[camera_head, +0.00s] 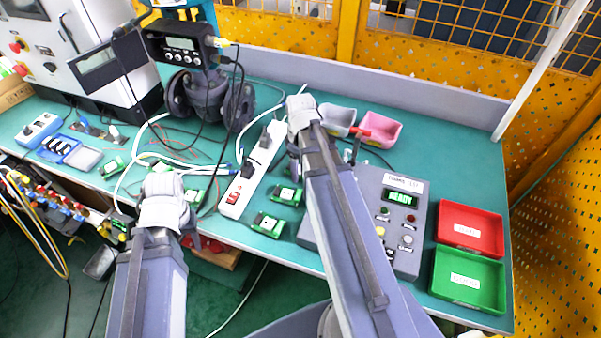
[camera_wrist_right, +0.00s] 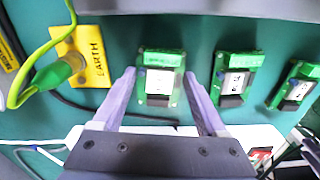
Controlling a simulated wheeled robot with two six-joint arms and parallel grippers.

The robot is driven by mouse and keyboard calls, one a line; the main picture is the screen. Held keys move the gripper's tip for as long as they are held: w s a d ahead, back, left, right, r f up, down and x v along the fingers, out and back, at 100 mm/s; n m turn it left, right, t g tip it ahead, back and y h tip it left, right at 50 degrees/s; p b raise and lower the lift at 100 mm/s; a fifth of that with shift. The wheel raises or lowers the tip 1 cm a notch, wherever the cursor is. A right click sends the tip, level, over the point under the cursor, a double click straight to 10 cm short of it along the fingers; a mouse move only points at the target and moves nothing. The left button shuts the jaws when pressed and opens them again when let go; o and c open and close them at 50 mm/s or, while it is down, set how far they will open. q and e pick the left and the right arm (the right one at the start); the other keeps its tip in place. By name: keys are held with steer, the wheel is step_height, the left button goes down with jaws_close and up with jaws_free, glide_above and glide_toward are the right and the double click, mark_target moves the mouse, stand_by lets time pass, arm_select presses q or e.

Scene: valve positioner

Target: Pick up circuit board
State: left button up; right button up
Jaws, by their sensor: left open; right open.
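Several green circuit boards with white labels lie on the teal bench. In the right wrist view, one circuit board (camera_wrist_right: 160,78) lies between the fingertips of my right gripper (camera_wrist_right: 160,80), which is open with a finger on either side. Two more boards, a middle one (camera_wrist_right: 233,78) and a right one (camera_wrist_right: 293,88), lie to its right. In the head view, one board (camera_head: 268,224) is near the front edge and another (camera_head: 290,194) is behind it. My left gripper (camera_head: 188,222) is open low at the front edge, partly hidden by its wrist.
A white power strip (camera_head: 245,180) lies between my arms. A grey test box (camera_head: 385,220), a red tray (camera_head: 470,228) and a green tray (camera_head: 467,280) stand at the right. A yellow EARTH tag (camera_wrist_right: 88,55) lies left of the board, with cables nearby.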

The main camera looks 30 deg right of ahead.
steer(key=shift+c, duration=0.2)
steer(key=c, duration=0.9)
steer(key=shift+r, duration=0.15)
steer(key=shift+c, duration=0.2)
step_height(320, 180, up, 10)
steer(key=p, duration=1)
